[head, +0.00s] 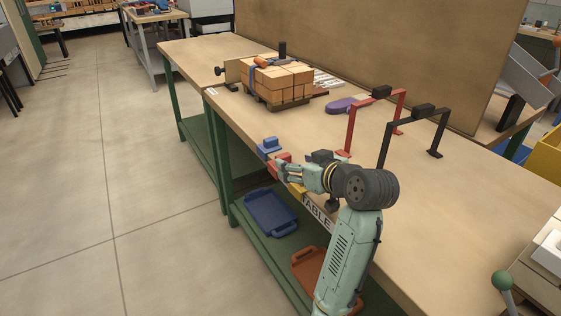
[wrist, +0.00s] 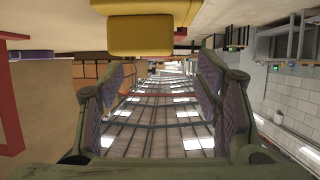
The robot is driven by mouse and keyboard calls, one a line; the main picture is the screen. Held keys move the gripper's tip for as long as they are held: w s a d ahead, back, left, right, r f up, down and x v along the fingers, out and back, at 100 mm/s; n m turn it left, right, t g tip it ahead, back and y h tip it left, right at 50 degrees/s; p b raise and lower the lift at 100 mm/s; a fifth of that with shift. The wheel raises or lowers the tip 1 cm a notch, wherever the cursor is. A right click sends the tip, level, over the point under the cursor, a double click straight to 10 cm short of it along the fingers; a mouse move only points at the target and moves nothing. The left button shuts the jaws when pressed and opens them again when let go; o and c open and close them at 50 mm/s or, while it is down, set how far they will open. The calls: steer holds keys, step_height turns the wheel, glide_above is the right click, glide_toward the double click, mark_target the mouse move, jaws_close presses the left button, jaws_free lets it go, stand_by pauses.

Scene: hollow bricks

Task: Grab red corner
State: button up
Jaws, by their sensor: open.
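A red block (head: 283,157), the likely red corner, sits at the table's front edge, beside a blue block (head: 268,147). My gripper (head: 281,170) is at that edge, close to the red block and partly covering it in the head view. I cannot tell whether they touch. In the wrist view my gripper's two fingers (wrist: 165,100) stand wide apart with nothing held between them. A yellow block (wrist: 140,35) shows above the fingers in the wrist view; a bit of yellow (head: 297,191) shows under my wrist in the head view. The red block is not clearly seen in the wrist view.
Red (head: 350,127) and black (head: 387,146) frames stand on the table behind my gripper. A pallet of bricks (head: 277,78) stands farther back, near a purple object (head: 342,106). Blue (head: 270,212) and orange-red (head: 308,265) trays lie on the lower shelf. Floor at left is clear.

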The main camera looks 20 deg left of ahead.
mark_target(283, 155)
steer(key=x, duration=0.2)
steer(key=p+x, duration=0.1)
steer(key=r+p+x, duration=0.1)
steer(key=x, duration=0.1)
steer(key=shift+w+a+f, duration=0.15)
steer(key=shift+w+a, duration=0.15)
steer(key=shift+w, duration=0.1)
steer(key=shift+w+a+f, duration=0.15)
steer(key=shift+w, duration=0.05)
steer(key=shift+c, duration=0.3)
steer(key=c, duration=1.2)
